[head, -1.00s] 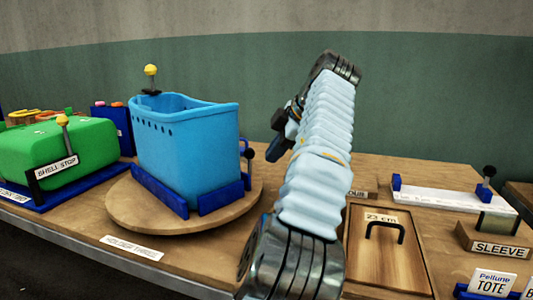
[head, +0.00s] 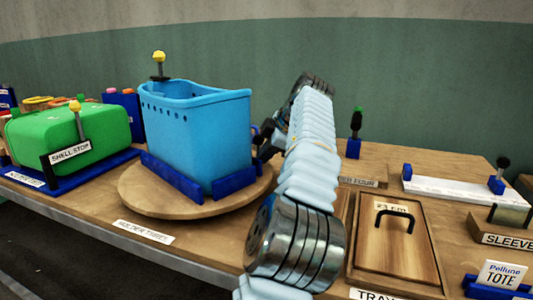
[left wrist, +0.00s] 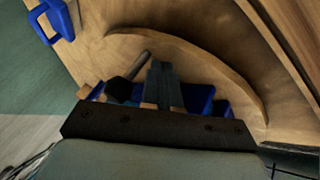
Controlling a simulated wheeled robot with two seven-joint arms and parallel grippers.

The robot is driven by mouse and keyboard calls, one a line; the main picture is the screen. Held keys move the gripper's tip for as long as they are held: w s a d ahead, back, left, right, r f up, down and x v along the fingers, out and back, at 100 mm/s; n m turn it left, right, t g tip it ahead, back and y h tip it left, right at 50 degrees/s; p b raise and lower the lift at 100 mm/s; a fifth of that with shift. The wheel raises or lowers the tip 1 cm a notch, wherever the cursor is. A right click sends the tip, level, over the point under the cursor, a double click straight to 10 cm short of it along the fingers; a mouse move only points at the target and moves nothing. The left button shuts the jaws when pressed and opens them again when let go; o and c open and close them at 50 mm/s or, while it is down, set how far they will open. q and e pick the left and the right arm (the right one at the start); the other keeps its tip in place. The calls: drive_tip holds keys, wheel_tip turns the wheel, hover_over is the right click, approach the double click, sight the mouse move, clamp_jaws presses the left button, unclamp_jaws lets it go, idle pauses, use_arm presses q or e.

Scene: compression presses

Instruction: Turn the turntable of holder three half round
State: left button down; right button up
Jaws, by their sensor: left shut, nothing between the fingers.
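The turntable of holder three (head: 150,205) is a round wooden disc on the table. A blue tub (head: 205,130) stands upright on it between blue brackets (head: 172,178). The "HOLDER THREE" label (head: 143,232) is in front. My left gripper (head: 264,140) is beside the tub's right side, partly hidden by my arm. In the left wrist view its shut, empty fingers (left wrist: 161,85) are over the disc (left wrist: 235,80), close beside a dark knob (left wrist: 118,89) on a grey rod (left wrist: 140,66). Whether they touch it I cannot tell. My right gripper is not in view.
A green shell holder (head: 70,140) stands left of the turntable. A lidded wooden tray (head: 395,245) lies right of my arm. A white strip holder (head: 450,188), the sleeve block (head: 505,228) and a tote sign (head: 502,274) stand further right.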

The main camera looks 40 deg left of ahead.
use_arm(q)
drive_tip(key=shift+w+a, duration=0.85)
drive_tip(key=shift+a, duration=0.1)
